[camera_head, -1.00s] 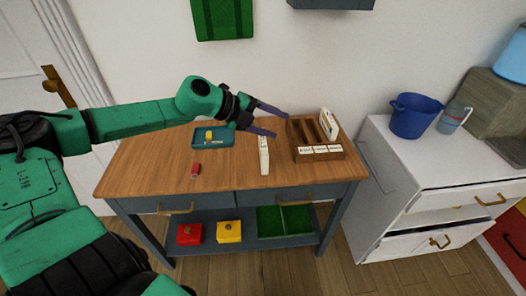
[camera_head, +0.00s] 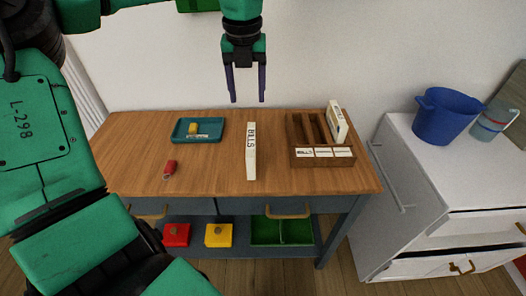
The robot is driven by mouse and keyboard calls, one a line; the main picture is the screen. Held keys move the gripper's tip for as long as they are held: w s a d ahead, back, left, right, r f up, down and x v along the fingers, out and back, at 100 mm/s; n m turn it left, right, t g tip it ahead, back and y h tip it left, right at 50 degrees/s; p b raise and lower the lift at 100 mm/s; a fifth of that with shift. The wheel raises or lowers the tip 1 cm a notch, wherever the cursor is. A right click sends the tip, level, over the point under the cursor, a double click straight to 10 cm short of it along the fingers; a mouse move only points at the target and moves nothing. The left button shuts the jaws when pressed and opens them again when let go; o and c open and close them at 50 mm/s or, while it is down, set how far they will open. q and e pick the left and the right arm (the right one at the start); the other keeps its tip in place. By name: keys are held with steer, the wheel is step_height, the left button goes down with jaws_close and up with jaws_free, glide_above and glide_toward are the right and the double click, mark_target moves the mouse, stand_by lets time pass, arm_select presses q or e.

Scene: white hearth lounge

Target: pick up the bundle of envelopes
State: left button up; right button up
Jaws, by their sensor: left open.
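The bundle of envelopes (camera_head: 251,155) is a narrow white block marked "BILLS", standing on the wooden tabletop near the middle of the table. My left gripper (camera_head: 247,100) points down above and behind the bundle in the picture, with its two dark fingers apart and nothing between them. It is clear of the bundle. A second white bundle (camera_head: 337,122) stands tilted in the right part of the wooden sorter. My right gripper does not show.
The wooden sorter (camera_head: 322,160) with labelled slots stands right of the bundle. A teal tray (camera_head: 183,137) with a yellow object and a small red object (camera_head: 169,168) lie to the left. A white cabinet (camera_head: 445,176) bearing a blue bucket (camera_head: 446,116) stands at the right.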

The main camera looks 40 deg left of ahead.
mark_target(251, 138)
arm_select(q)
steer(key=f, duration=0.5)
steer(key=w+f+p, duration=0.1)
steer(key=f, duration=0.9)
steer(key=shift+w+a+f+p, duration=0.15)
steer(key=shift+a+f+p, duration=0.15)
steer(key=shift+a+f, duration=0.1)
jaws_close()
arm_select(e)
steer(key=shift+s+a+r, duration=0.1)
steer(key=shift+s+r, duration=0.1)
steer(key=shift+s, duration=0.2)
